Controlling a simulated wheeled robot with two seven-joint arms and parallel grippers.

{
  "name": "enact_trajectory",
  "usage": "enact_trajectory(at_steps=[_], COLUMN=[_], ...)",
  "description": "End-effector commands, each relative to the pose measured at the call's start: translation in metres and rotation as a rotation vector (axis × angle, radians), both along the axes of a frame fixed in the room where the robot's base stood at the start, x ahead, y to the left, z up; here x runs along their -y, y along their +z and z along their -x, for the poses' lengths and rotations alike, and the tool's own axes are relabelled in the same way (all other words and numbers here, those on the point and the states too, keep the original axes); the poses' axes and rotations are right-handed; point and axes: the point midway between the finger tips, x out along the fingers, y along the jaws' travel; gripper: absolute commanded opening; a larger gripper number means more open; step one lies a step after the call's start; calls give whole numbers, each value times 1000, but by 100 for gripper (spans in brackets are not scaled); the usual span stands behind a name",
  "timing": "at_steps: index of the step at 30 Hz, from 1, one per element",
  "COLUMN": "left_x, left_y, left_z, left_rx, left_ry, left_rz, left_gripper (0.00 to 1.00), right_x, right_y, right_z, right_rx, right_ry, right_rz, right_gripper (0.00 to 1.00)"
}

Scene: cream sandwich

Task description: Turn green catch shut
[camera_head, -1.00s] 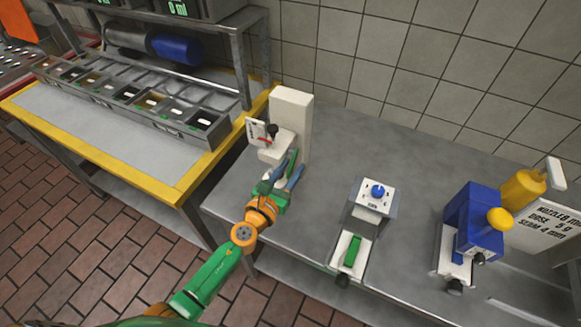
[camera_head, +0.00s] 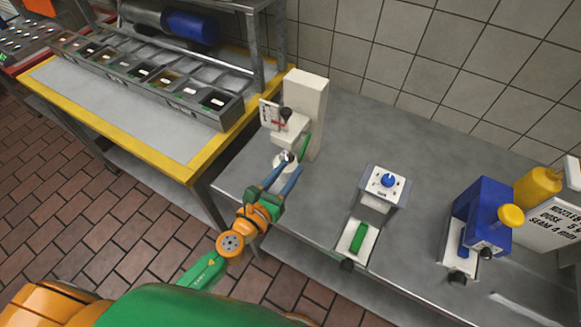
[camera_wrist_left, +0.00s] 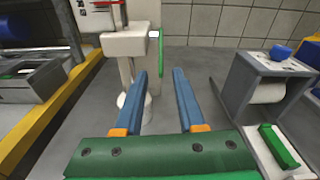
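A long, thin green piece (camera_head: 305,147) stands at the right side of the white dispenser's head; it also shows in the left wrist view (camera_wrist_left: 160,50). A short green bar (camera_head: 358,236) lies on a white plate in front of the grey box; it also shows in the left wrist view (camera_wrist_left: 279,146). I cannot tell by looks alone which is the catch. My left gripper (camera_head: 292,163) is in front of the white dispenser (camera_head: 304,100). In the left wrist view its blue fingers (camera_wrist_left: 163,72) are apart and empty, below the thin green piece. My right gripper is not in view.
A small white round part (camera_wrist_left: 130,103) stands under the dispenser head, beside the left finger. A grey box with a blue knob (camera_head: 385,183) is to the right, then a blue machine (camera_head: 483,215). A yellow-edged table (camera_head: 190,178) is left. Grey counter lies bare between.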

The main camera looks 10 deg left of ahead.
Motion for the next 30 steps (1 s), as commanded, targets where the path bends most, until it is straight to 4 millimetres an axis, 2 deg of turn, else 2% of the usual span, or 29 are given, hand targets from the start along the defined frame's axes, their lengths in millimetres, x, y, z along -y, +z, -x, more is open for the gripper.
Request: enact_trajectory(at_steps=[2,5,6,9,12,13,15,18,24,30], left_x=[-3,-8,-9,-10,-9,-9,-9,-6,7,14], left_y=[-12,-23,-26,-26,-20,-18,-13,-7,-4,-7], left_z=[2,6,9,16,22,24,26,18,-20,-40], left_rx=[-86,-287,-375,-586,-769,-812,-886,-926,-928,-928], left_ry=[51,141,169,197,186,178,165,155,155,160], left_rz=[301,1022,1333,2038,2549,2654,2823,2909,2908,2904], left_gripper=[39,39,39,39,39,39,39,39,39,39], right_x=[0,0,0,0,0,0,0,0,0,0], right_y=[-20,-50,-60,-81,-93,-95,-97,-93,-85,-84], right_z=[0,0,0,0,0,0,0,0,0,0], right_rx=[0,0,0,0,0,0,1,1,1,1], right_ry=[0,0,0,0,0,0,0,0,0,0], right_rz=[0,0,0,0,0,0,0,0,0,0], right_gripper=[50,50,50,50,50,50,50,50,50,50])
